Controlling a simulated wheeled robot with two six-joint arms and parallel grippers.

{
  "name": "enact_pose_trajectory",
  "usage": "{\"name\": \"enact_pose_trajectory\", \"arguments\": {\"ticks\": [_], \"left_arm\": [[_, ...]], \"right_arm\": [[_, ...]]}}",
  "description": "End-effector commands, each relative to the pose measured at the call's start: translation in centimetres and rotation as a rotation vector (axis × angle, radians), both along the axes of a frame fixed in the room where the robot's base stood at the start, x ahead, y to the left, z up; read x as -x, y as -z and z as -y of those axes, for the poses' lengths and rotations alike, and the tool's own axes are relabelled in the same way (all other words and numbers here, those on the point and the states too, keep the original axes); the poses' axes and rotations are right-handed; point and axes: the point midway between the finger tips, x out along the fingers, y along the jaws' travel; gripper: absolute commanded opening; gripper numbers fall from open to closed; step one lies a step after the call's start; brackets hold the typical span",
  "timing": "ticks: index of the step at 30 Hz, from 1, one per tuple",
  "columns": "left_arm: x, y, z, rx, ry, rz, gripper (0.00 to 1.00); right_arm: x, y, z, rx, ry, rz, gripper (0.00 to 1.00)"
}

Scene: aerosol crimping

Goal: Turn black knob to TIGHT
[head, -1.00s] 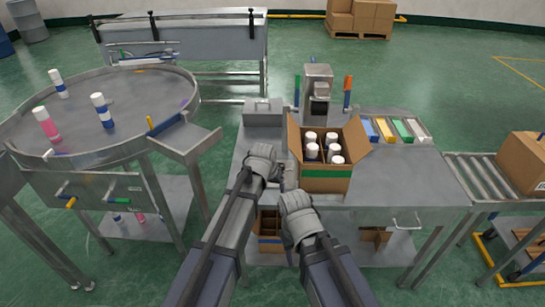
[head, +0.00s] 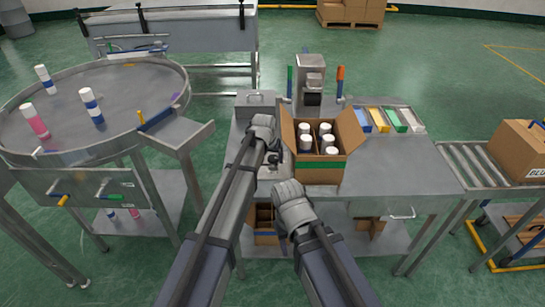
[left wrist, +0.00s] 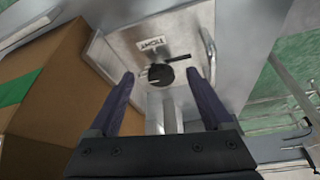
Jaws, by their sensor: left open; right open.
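The black knob (left wrist: 166,75) sits on the face of a grey metal box (left wrist: 125,48) in the left wrist view, with a dark bar beside it. A small white label (left wrist: 153,44) is by the knob; its lettering is too small to read surely. My left gripper (left wrist: 161,76) is open, one finger on each side of the knob in the picture; contact cannot be told. My right gripper (head: 291,200) is open, low before the table's front edge.
An open carton (head: 319,169) with several white-capped cans stands close right of my left gripper. Behind it is a metal press (head: 310,82) between green and orange uprights. A round table (head: 140,85) with bottles is left, a roller conveyor (head: 480,165) right.

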Motion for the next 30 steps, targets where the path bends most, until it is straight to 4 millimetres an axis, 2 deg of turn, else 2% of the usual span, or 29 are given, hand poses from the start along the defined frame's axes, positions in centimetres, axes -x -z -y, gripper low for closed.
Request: {"name": "enact_pose_trajectory", "arguments": {"ticks": [1,3,6,9,20,30], "left_arm": [[-1.6,0.0,0.4,0.000,0.000,0.000,0.83],[-3.0,0.0,0.7,0.000,0.000,0.000,0.83],[-3.1,2.0,0.7,0.000,0.000,0.000,0.83],[-3.4,2.7,0.8,0.000,0.000,0.000,0.83],[-3.5,2.8,0.8,0.000,0.000,0.000,0.83],[-3.5,2.8,0.8,0.000,0.000,0.000,0.45]], "right_arm": [[0.0,0.0,0.0,0.000,0.000,0.000,0.50],[0.0,0.0,0.0,0.000,0.000,0.000,0.50],[0.0,2.0,0.0,0.000,0.000,0.000,0.50],[0.0,2.7,0.0,0.000,0.000,0.000,0.50],[0.0,2.8,0.0,0.000,0.000,0.000,0.50],[0.0,2.8,0.0,0.000,0.000,0.000,0.50]]}}
